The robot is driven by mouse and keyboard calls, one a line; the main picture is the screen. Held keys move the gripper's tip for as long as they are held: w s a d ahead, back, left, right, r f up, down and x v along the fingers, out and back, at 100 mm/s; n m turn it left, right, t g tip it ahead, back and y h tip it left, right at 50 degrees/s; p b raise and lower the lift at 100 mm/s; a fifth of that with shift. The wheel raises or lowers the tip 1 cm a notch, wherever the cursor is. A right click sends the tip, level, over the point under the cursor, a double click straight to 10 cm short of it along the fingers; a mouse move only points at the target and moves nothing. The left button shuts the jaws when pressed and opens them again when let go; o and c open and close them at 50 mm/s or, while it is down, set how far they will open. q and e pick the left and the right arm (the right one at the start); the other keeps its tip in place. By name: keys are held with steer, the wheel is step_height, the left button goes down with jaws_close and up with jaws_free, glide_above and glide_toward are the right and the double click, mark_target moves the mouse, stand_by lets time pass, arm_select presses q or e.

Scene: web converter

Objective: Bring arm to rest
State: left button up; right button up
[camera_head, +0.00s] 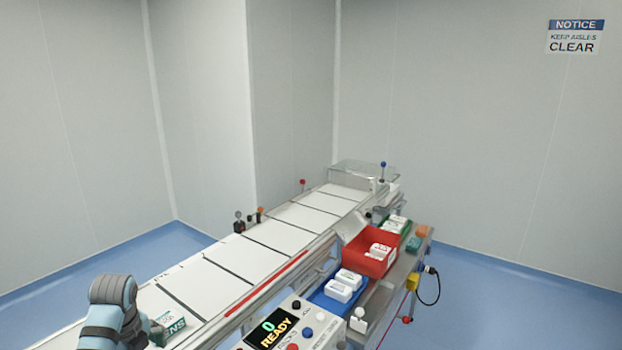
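Part of one of my arms, a grey and blue link with a rounded joint, shows at the bottom left in the head view, over the near end of the converter's web line (215,286). No gripper fingers can be made out, and my other arm is not in view. A small white and green box (168,331) with printed letters is right beside the arm link, partly hidden by it. Whether anything holds the box cannot be seen.
A control panel (290,325) reading "0 READY" stands at the bottom middle. A side shelf holds a blue tray (323,300) and a red bin (358,252), each with white packs. Valves and knobs line the web line's edges. Blue floor (500,300) at the right is clear.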

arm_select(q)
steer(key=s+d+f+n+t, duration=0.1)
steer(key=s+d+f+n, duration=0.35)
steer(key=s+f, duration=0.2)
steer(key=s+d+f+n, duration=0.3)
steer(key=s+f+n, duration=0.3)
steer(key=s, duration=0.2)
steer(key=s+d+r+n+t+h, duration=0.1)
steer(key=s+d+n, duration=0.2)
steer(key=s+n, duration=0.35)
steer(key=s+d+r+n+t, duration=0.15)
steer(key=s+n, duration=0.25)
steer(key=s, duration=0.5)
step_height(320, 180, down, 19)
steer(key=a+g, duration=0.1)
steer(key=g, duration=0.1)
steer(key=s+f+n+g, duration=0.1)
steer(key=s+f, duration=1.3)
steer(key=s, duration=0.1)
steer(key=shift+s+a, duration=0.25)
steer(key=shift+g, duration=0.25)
